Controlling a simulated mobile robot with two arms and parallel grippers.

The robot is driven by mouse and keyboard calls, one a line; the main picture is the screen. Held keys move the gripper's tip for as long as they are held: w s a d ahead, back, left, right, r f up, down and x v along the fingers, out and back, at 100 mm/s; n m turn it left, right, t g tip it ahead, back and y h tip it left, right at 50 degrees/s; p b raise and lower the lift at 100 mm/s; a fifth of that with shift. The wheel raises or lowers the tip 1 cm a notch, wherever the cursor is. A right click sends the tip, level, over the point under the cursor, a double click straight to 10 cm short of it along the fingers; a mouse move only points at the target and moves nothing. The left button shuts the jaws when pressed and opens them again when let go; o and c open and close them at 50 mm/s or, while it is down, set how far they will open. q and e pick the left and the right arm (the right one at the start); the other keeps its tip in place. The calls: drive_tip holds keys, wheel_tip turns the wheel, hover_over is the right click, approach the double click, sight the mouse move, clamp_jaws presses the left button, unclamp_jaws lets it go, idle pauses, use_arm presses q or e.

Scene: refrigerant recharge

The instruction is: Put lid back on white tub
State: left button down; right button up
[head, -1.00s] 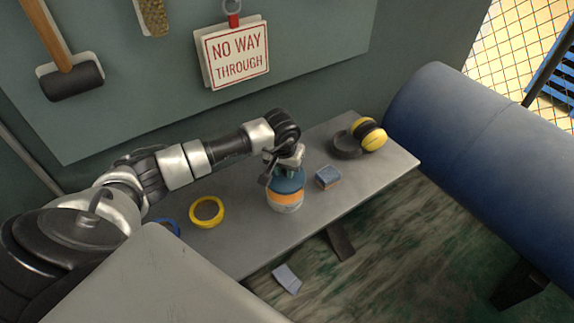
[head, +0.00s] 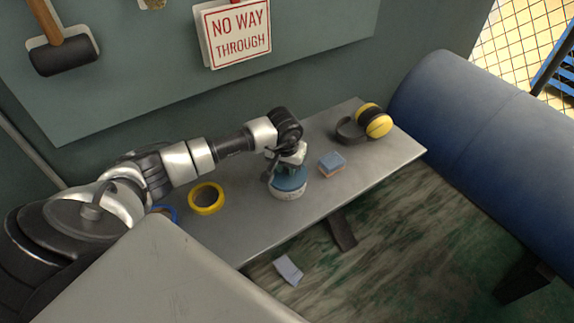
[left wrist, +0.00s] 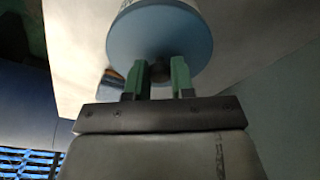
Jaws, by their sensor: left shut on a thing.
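The white tub (head: 288,193) stands upright near the middle of the grey bench. Its blue lid (head: 291,181) is on top of it, looking level and down against the white wall, with no clear gap visible. My left gripper (head: 283,167) is over the lid. In the left wrist view its green fingers (left wrist: 160,78) are shut on the dark knob (left wrist: 158,71) at the middle of the round lid (left wrist: 160,32). A sliver of the tub shows beyond the lid there. The lid hides the tub's inside. My right gripper is out of view.
A blue and pink sponge-like block (head: 331,163) lies just right of the tub. Yellow tape (head: 206,198) lies left, and yellow ear defenders (head: 374,121) lie at the far right. The grey bench (head: 246,236) has bare space in front of the tape.

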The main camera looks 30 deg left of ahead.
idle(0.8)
use_arm(q)
drive_tip(key=shift+b, duration=0.55)
idle(0.4)
drive_tip(key=shift+f+b, duration=0.2)
drive_tip(key=shift+b, duration=0.45)
idle(0.8)
drive_tip(key=shift+c, duration=2)
unclamp_jaws()
drive_tip(key=shift+r, duration=0.1)
